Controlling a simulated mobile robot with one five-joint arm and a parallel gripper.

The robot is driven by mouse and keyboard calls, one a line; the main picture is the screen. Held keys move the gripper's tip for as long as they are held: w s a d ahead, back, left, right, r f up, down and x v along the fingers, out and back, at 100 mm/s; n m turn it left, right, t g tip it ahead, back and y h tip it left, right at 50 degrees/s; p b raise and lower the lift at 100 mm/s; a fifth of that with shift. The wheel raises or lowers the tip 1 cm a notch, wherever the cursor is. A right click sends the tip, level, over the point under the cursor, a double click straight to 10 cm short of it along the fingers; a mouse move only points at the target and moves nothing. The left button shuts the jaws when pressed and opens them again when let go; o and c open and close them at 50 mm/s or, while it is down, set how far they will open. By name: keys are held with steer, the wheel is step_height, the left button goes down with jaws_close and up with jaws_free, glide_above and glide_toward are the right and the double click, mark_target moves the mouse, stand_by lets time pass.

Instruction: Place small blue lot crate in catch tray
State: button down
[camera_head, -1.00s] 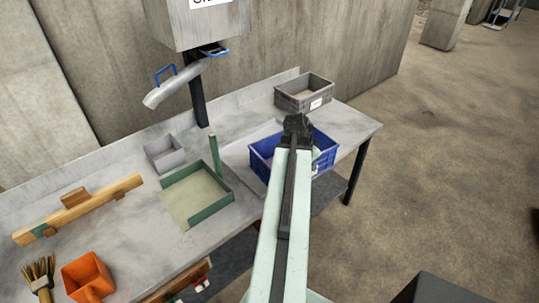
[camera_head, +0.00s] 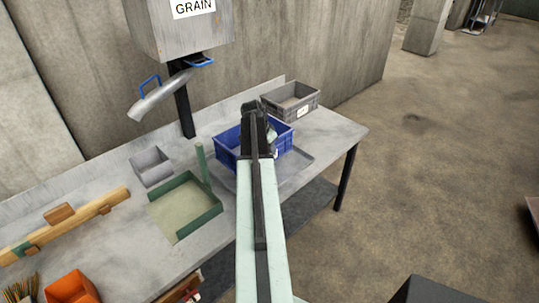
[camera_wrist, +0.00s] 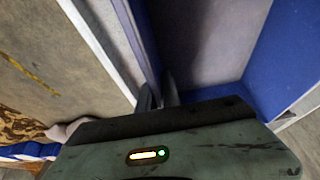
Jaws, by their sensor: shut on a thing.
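The blue crate (camera_head: 226,146) is on the right part of the bench, partly hidden behind my arm. It looks upright and lies over a shallow grey metal tray (camera_head: 298,160), which seems to be the catch tray. The tray's right part shows beyond the crate. I cannot tell whether the crate touches the tray or hangs just above it. My gripper (camera_head: 254,108) is shut on a wall of the crate. In the wrist view the fingers (camera_wrist: 158,92) pinch a blue wall, with the crate's dull inside (camera_wrist: 205,40) beyond.
A grey crate (camera_head: 290,105) stands behind at the bench's right end. A green-edged tray (camera_head: 212,214) with a post and a small grey bin (camera_head: 152,168) stand left. The grain hopper (camera_head: 180,35) with its chute is above the back edge. An orange scoop (camera_head: 72,289) lies front left.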

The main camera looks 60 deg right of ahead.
steer(key=shift+w+d, duration=0.25)
steer(key=shift+w, duration=0.3)
step_height(320, 180, down, 4)
steer(key=b, duration=0.4)
steer(key=shift+r, duration=0.2)
steer(key=shift+f, duration=0.2)
steer(key=c, duration=1.5)
jaws_free()
steer(key=shift+r, duration=0.1)
steer(key=shift+c, duration=0.2)
steer(key=p+v, duration=1.1)
steer(key=v, duration=0.1)
steer(key=shift+r, duration=0.2)
